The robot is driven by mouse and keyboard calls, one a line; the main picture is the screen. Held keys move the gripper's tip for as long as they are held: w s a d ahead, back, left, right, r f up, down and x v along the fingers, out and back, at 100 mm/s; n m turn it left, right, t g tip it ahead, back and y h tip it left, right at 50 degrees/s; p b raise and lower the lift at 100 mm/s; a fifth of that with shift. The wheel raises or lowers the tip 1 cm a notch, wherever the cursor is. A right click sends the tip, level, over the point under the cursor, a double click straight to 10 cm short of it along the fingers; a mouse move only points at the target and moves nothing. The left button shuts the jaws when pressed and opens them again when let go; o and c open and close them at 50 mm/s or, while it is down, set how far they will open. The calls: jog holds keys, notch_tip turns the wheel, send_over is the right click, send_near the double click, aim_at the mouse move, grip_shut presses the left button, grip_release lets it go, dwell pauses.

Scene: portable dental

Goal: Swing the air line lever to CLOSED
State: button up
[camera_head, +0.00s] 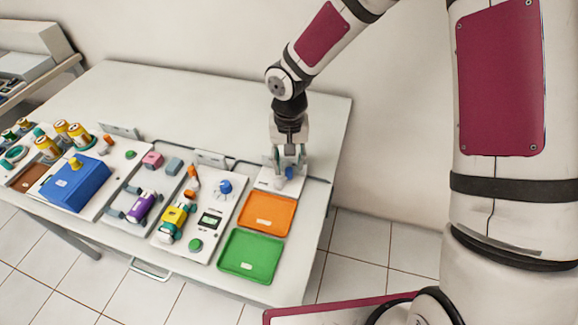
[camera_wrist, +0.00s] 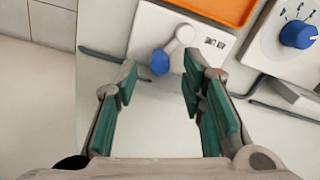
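The air line lever is a white arm with a round hub (camera_wrist: 184,33) and a blue knob (camera_wrist: 160,64). It is mounted on a small white plate (camera_wrist: 215,65) with dark label marks, too small to read. The blue knob also shows in the head view (camera_head: 289,172), below my gripper (camera_head: 289,167). In the wrist view my gripper (camera_wrist: 160,70) is open, with one green-padded finger on each side of the knob. Gaps show between knob and both pads. The depth of the fingertips relative to the knob is unclear. The lever's labelled position cannot be read.
An orange tray (camera_head: 268,214) and a green tray (camera_head: 250,256) lie in front of the lever plate. A panel with a blue dial (camera_head: 225,187) stands to the left. A dark hose (camera_wrist: 101,55) runs along the table behind the plate. The table's right strip is clear.

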aim_at(284, 178)
jog(key=shift+f, duration=1.3)
jog(key=shift+c, duration=0.6)
grip_shut()
jog(key=shift+w+a+n, duration=0.2)
jog(key=shift+n, duration=0.6)
jog(key=shift+o, duration=0.6)
grip_release()
